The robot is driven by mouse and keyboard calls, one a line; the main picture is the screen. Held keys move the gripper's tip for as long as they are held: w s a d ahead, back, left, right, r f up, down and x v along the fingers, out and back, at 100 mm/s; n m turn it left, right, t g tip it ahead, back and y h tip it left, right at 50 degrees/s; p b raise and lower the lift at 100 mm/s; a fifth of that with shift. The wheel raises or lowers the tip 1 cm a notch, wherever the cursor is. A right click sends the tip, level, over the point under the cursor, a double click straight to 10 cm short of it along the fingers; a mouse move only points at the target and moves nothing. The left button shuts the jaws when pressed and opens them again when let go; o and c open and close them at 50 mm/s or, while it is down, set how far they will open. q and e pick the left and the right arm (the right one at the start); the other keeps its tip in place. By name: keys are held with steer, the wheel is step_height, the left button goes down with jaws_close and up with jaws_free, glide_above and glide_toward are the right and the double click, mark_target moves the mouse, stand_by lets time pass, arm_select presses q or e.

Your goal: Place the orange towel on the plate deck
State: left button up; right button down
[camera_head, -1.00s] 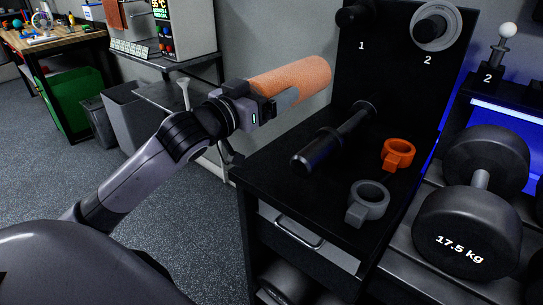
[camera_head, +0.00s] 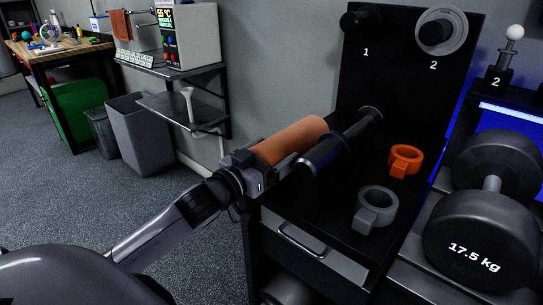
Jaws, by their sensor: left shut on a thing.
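The rolled orange towel (camera_head: 291,139) is held by its near end in my left gripper (camera_head: 262,168), which is shut on it. The towel points up and to the right, over the left part of the black plate deck (camera_head: 327,213). It is beside the black bar (camera_head: 335,149) on the deck, which partly covers its lower right side. Whether the towel touches the deck or the bar I cannot tell. My right gripper is not in view.
An orange collar (camera_head: 405,160) and a grey collar (camera_head: 375,209) occupy the deck's right side. An upright black board with pegs 1 and 2 (camera_head: 412,75) stands behind. Dumbbells (camera_head: 481,240) are at right. A grey bin (camera_head: 139,133) and shelf stand at left.

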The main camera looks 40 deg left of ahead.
arm_select(q)
steer(key=o, duration=0.8)
steer(key=shift+o, duration=0.2)
steer(key=s, duration=1.2)
steer(key=s+d+f+g, duration=0.1)
steer(key=d+f+g, duration=0.1)
steer(key=f, duration=0.7)
steer(key=s+d+f+g, duration=0.2)
steer(key=f+g, duration=0.1)
steer(key=f, duration=0.7)
steer(key=s+d+f+m+g+h, duration=0.1)
steer(key=s+d+f+g, duration=0.3)
steer(key=d+f, duration=0.65)
step_height(320, 180, up, 10)
steer(key=s+a+t+p, duration=0.1)
steer(key=s+p, duration=0.1)
steer(key=p, duration=0.9)
steer(key=shift+a+f, duration=0.15)
steer(key=shift+a, duration=0.05)
